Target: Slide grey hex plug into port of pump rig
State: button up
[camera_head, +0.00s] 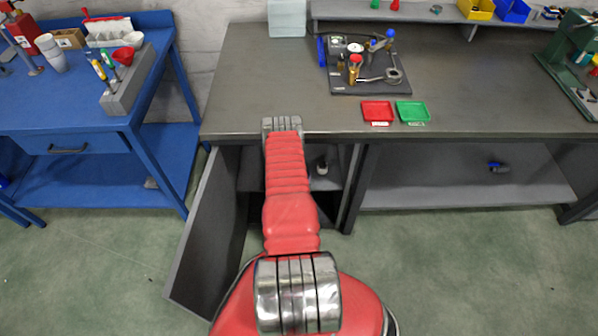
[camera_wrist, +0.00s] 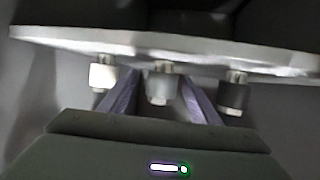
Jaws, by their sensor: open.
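In the wrist view a grey plug (camera_wrist: 160,86) sits in the middle of a row of three, at the edge of a pale plate (camera_wrist: 270,62). A white plug (camera_wrist: 103,76) is to its left and a black plug (camera_wrist: 233,95) to its right. My gripper (camera_wrist: 159,80) is open, with one finger on each side of the grey plug; I cannot tell whether they touch it. In the head view my gripper is hidden inside the cabinet under the grey bench. The pump rig (camera_head: 370,84) stands on the bench, with gauge, brass fitting and pipework; its port is too small to make out.
The cabinet door (camera_head: 208,235) hangs open left of my arm. A small plug-like object (camera_head: 322,165) shows inside the cabinet. A red tray (camera_head: 377,111) and a green tray (camera_head: 412,111) lie before the rig.

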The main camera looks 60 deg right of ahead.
jog(key=shift+x, duration=2.6)
jog(key=shift+w+r, duration=0.1)
jog(key=shift+w, duration=0.1)
jog(key=c, duration=1.3)
jog(key=shift+r, duration=0.2)
jog(key=shift+c, duration=0.2)
notch_tip(320, 180, up, 18)
jog(key=shift+f, duration=0.15)
